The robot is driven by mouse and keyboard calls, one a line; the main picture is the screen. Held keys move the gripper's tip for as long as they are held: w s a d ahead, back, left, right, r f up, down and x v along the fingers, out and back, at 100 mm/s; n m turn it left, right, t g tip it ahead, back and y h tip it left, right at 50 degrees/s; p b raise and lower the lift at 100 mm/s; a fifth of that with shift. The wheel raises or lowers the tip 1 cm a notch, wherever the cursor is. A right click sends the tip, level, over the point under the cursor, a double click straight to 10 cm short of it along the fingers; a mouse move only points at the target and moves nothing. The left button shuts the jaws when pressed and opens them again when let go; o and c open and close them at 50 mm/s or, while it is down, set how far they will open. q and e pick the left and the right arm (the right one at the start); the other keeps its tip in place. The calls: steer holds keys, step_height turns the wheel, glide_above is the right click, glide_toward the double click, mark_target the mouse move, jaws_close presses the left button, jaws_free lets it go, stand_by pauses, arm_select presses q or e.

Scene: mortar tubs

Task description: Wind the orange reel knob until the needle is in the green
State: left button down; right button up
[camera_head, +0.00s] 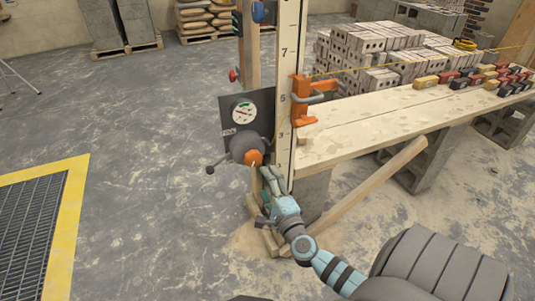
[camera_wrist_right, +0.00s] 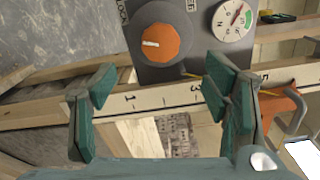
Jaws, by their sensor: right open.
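The orange reel knob (camera_head: 254,158) sits at the centre of a dark round reel (camera_head: 240,146) on a dark panel beside an upright measuring board. In the right wrist view the knob (camera_wrist_right: 159,42) has a white mark pointing left. A white dial (camera_head: 243,111) is above the knob; it also shows in the wrist view (camera_wrist_right: 228,24), with a green band near its edge. My left gripper is not in view.
A crank handle (camera_head: 211,170) sticks out left of the reel. An orange clamp (camera_head: 302,100) is on the measuring board (camera_head: 287,85). A plank bench (camera_head: 390,125) with coloured blocks extends right; a slanted timber (camera_head: 375,180) leans below it.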

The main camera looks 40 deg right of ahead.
mark_target(254, 160)
stand_by(0.4)
steer(key=w+d+n, duration=0.1)
steer(key=w+n, duration=0.2)
steer(key=n, duration=0.6)
steer(key=w+d+n, duration=0.1)
steer(key=w+n, duration=0.3)
steer(key=n, duration=0.6)
steer(key=w+d+n+p, duration=0.1)
steer(key=w+n, duration=0.2)
steer(key=n, duration=0.7)
steer(key=shift+w+d+f, duration=0.15)
steer(key=shift+w+d, duration=0.15)
steer(key=shift+d, duration=0.1)
steer(key=shift+w, duration=0.15)
steer(key=shift+r, duration=0.2)
